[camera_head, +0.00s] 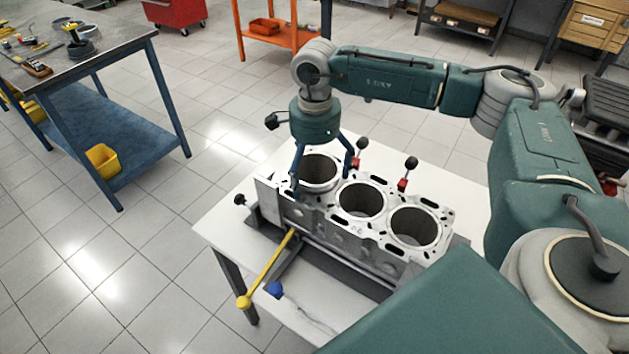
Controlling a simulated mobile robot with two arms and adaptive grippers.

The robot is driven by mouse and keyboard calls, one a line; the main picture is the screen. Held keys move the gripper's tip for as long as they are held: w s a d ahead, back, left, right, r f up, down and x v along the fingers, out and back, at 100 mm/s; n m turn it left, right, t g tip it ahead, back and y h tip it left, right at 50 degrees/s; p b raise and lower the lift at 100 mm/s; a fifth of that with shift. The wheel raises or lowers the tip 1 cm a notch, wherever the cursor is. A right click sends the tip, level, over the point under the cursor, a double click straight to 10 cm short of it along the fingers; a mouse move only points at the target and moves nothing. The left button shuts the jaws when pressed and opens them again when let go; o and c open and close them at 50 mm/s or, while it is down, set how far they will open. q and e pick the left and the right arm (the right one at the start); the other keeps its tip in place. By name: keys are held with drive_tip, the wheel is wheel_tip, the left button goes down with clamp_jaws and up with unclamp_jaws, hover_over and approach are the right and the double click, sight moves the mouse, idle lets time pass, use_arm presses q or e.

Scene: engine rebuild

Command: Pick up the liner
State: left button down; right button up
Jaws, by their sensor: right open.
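A grey metal engine block (345,246) with three round bores in a row sits on a white table. A light metal liner (319,187) shows as a round rim at the leftmost bore. It looks slightly raised above the block's top face, but I cannot tell how far. My right gripper (323,181) points down over this bore. Its two dark blue fingers are spread wide, one at each side of the rim. I cannot tell whether they touch it. The gripper is open and holds nothing. My left gripper is out of view.
The white table (222,226) holds the block in a dark fixture with black-knobbed red clamps (403,184) behind it. A yellow-handled lever (268,270) and a blue knob (274,289) stick out in front. A blue workbench (135,165) stands left, across open floor.

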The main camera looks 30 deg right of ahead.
drive_tip(key=c, duration=1.4)
drive_tip(key=shift+o, duration=0.2)
drive_tip(key=shift+s, duration=0.1)
wheel_tip(320, 180, up, 31)
drive_tip(key=p, duration=0.9)
idle(0.4)
